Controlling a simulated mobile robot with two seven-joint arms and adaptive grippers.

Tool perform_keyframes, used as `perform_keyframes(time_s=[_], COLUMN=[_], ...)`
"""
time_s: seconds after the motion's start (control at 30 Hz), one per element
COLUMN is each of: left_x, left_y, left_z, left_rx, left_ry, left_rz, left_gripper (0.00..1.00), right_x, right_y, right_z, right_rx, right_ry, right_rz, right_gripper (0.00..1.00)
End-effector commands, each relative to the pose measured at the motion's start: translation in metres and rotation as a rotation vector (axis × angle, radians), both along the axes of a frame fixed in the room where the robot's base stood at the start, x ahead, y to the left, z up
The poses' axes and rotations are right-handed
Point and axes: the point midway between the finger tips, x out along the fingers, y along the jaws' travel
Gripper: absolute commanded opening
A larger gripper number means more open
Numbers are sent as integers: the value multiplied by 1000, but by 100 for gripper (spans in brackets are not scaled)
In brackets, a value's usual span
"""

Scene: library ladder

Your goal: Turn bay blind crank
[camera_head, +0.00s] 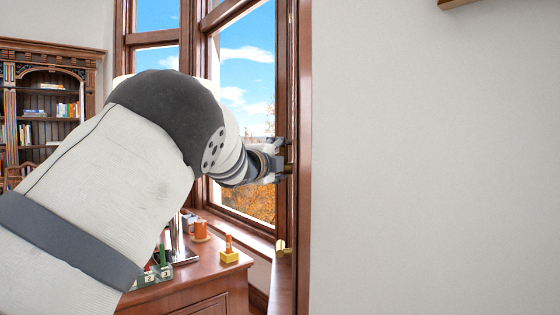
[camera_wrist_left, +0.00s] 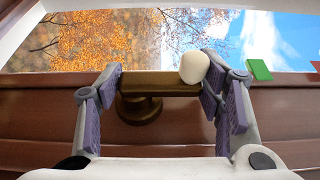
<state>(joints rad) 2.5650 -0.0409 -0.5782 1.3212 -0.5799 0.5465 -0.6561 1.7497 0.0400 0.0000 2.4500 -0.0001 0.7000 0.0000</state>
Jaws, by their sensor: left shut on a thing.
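The bay blind crank shows in the left wrist view as a brass arm (camera_wrist_left: 155,84) with a cream knob (camera_wrist_left: 194,67) at its right end. A round brass mount (camera_wrist_left: 139,110) sits below the arm on the brown wood frame. My left gripper (camera_wrist_left: 162,88) has one finger at each end of the crank arm and is shut on it, the right finger beside the knob. In the head view my left gripper (camera_head: 279,160) is at the window's right wooden post, and it hides most of the crank. My right gripper is not in view.
A wooden desk (camera_head: 205,275) with an orange mug (camera_head: 200,230), a yellow block (camera_head: 229,256) and small items stands below the window. A bookcase (camera_head: 45,100) stands far left.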

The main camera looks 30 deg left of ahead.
Motion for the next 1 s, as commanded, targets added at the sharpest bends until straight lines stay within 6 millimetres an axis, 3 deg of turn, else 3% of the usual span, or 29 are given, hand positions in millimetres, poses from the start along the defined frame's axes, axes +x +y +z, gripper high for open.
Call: perform_keyframes(time_s=[0.27, 0.3, 0.37, 0.73, 0.87, 1.0], left_x=[0, 0, 0, -4, -27, -66], left_y=[0, 0, 0, -1, -4, -9], left_z=[3, 3, 2, 1, 2, 2], left_rx=[-3, -3, -2, -1, -2, -2], left_ry=[-6, -6, -5, -2, -2, -3], left_rz=[-1, -1, -1, -1, 0, 1], left_gripper=[33, 70, 81, 81, 81, 81], right_x=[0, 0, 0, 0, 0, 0], right_y=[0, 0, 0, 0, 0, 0], right_z=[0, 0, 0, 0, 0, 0], right_rx=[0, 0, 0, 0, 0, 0], right_ry=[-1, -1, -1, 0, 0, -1], right_rz=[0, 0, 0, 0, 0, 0], right_gripper=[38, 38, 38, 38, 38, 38])
